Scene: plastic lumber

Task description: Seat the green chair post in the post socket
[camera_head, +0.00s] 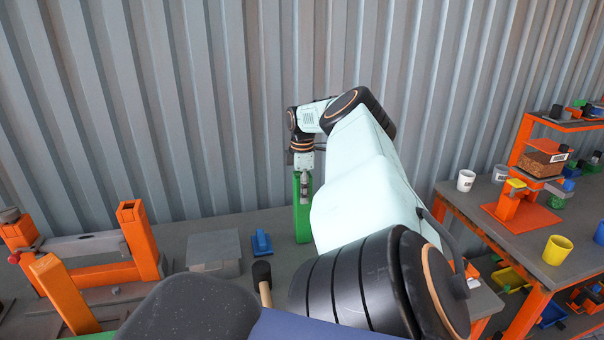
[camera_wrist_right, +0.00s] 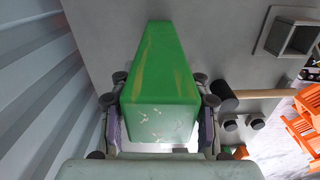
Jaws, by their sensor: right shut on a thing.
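The green chair post (camera_head: 302,222) stands upright near the back edge of the bench in the head view. My right gripper (camera_head: 303,178) is shut on its upper part. In the right wrist view the fingers (camera_wrist_right: 160,98) flank the green post (camera_wrist_right: 158,62), which points away from the camera. I cannot tell whether its lower end touches the bench. A square grey post socket (camera_wrist_right: 291,38) with a dark opening lies at the upper right of the wrist view, apart from the post. In the head view I cannot make out the socket; my right arm covers that area. My left gripper is not in view.
A mallet (camera_head: 262,273) lies near the post, also in the wrist view (camera_wrist_right: 224,96). A blue piece (camera_head: 261,242) and a grey block (camera_head: 214,251) lie to the left. An orange frame (camera_head: 140,240) stands further left. A corrugated wall (camera_head: 230,110) rises close behind.

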